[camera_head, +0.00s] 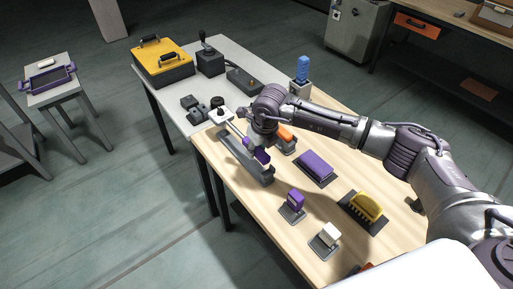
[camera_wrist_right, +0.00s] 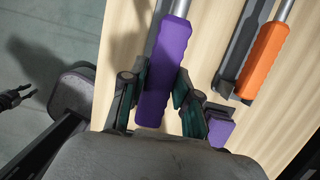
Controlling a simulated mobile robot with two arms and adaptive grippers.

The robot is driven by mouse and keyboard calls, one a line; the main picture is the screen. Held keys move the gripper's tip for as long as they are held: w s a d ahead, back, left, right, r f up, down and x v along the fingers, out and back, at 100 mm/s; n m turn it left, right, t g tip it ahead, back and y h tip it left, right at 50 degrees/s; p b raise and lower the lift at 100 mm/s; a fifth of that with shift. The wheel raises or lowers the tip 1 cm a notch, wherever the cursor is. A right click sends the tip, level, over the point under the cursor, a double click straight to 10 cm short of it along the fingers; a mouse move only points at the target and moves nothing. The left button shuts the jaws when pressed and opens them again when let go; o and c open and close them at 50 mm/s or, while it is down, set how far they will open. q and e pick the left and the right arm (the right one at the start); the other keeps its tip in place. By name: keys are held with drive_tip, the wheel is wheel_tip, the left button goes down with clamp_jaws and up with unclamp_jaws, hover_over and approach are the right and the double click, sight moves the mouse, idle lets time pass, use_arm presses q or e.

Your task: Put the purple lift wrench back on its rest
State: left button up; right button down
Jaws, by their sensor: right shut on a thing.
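The purple lift wrench (camera_head: 262,156) has a purple grip and a metal shaft that points to the far left in the head view. My right gripper (camera_wrist_right: 160,100) is shut on its purple grip (camera_wrist_right: 169,62), with one finger on each side. A long grey rest (camera_head: 238,156) stands on the wooden table just beside and below the wrench in the head view. The wrench looks held above the table; the exact gap to the rest cannot be told. My left gripper is not seen in the head view.
An orange-handled tool (camera_wrist_right: 262,62) lies on a dark rest to the right. A purple block (camera_head: 315,163), a yellow brush-like piece (camera_head: 367,206), a small purple item (camera_head: 295,200) and a white one (camera_head: 330,234) stand on the table. A grey worktop (camera_head: 228,55) adjoins the far end.

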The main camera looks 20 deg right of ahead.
drive_tip(key=shift+r, duration=0.1)
idle(0.6)
drive_tip(key=shift+b, duration=0.3)
drive_tip(key=shift+f+b, duration=1.65)
drive_tip(key=shift+f, duration=0.35)
drive_tip(key=c, duration=0.9)
unclamp_jaws()
drive_tip(key=shift+o, duration=0.7)
drive_tip(key=shift+r+p, duration=1.9)
drive_tip(key=shift+r, duration=1.6)
